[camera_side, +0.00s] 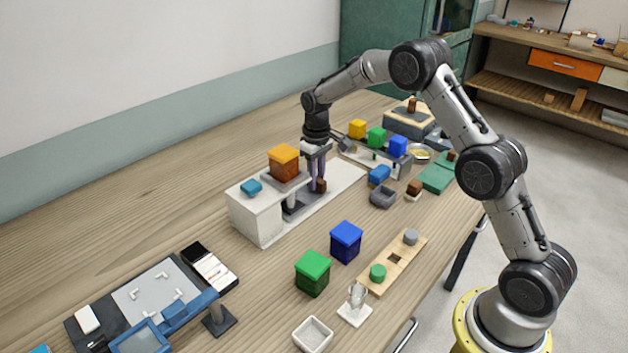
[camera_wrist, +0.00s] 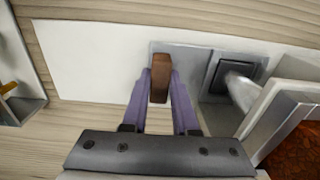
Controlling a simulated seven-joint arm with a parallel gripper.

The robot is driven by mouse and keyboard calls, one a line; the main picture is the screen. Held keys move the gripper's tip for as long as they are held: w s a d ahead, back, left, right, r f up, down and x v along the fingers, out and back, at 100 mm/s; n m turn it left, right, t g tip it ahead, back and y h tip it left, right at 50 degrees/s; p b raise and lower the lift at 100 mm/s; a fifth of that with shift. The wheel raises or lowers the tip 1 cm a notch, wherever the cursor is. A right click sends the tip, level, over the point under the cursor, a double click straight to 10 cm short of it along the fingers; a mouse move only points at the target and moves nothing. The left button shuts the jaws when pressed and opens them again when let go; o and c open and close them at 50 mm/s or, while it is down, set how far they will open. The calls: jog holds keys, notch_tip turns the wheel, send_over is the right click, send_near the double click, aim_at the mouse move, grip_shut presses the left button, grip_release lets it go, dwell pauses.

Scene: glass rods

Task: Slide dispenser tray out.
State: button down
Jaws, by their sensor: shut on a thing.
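The dispenser (camera_side: 258,218) is a white unit on the wooden table, with an orange-brown hopper (camera_side: 284,164) on top. Its grey tray (camera_side: 297,208) lies low on the white base, partly under the hopper. A brown block-shaped handle (camera_wrist: 160,78) stands upright at the end of the tray, which also shows in the wrist view (camera_wrist: 189,62). My gripper (camera_side: 319,184) points down and is shut on the handle, with one purple-grey finger on each side. A dark square recess (camera_wrist: 236,76) and a pale spout show beside it; the tray's far part is hidden.
Green (camera_side: 312,272) and blue (camera_side: 346,241) lidded boxes stand in front of the dispenser. A rack with yellow, green and blue (camera_side: 398,146) cubes stands behind my gripper. The white base (camera_wrist: 85,60) is bare beyond the handle, away from the spout.

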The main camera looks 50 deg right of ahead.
aim_at(348, 168)
jog(key=d, duration=1.3)
jog(key=shift+d, duration=0.4)
jog(key=c, duration=0.7)
grip_release()
jog(key=shift+a, duration=0.1)
jog(key=shift+r, duration=0.1)
notch_tip(348, 168, up, 14)
jog(key=shift+f, duration=0.15)
